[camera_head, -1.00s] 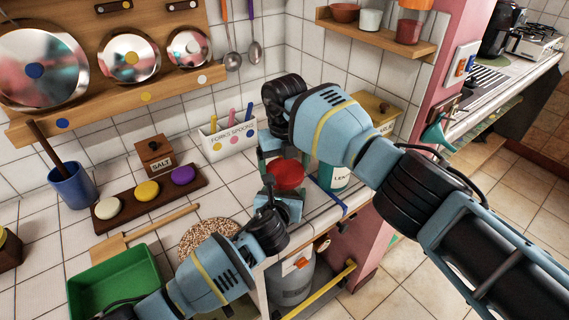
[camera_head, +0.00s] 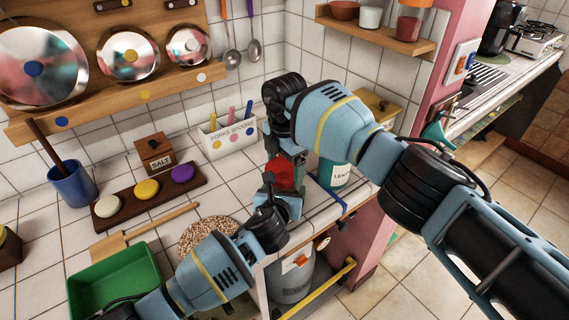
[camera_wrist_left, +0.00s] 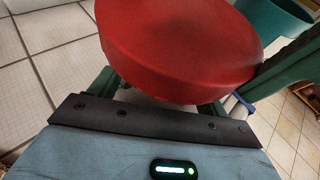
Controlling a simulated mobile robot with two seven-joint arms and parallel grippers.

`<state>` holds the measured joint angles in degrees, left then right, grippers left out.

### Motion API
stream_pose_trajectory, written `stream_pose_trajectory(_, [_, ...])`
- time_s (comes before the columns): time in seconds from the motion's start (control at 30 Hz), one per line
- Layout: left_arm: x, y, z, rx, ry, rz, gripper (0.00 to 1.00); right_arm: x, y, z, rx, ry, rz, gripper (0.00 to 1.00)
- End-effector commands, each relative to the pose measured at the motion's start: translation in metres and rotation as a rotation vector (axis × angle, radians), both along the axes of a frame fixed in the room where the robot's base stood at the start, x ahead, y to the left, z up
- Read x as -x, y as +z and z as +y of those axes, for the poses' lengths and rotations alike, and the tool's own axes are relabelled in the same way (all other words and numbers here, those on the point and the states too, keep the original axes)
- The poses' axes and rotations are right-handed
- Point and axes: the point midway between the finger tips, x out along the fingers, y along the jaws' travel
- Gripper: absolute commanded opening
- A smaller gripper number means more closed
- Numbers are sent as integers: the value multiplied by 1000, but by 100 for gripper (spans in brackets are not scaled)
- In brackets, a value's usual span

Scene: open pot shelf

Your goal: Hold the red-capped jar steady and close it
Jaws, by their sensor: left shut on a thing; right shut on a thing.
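The red cap (camera_head: 281,174) shows between my two grippers near the counter's right end. My left gripper (camera_head: 284,192) comes in low from the front and is shut on the jar just below the cap. My right gripper (camera_head: 286,162) points down from above and is shut on the red cap, partly covering it. I cannot tell how far the cap is turned onto the jar.
A white and teal labelled jar (camera_head: 335,173) stands close to the right of the cap. A round speckled mat (camera_head: 208,235) and green bin (camera_head: 115,280) lie left. The counter's edge is close on the right.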

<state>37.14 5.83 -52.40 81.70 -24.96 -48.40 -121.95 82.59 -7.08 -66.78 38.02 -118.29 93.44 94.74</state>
Motion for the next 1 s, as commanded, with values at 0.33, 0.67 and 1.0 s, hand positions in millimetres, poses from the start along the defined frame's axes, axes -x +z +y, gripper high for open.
stream_pose_trajectory(0.33, [0, 0, 1, -2, 1, 1, 12, 0, 1, 0, 0, -453, -2, 66])
stream_pose_trajectory(0.67, [0, -1, 1, -2, 1, 2, 12, 0, 1, 0, 0, -505, -2, 66])
stream_pose_trajectory(1.0, [0, -1, 1, -2, 1, 2, 12, 0, 1, 0, 0, -503, -1, 100])
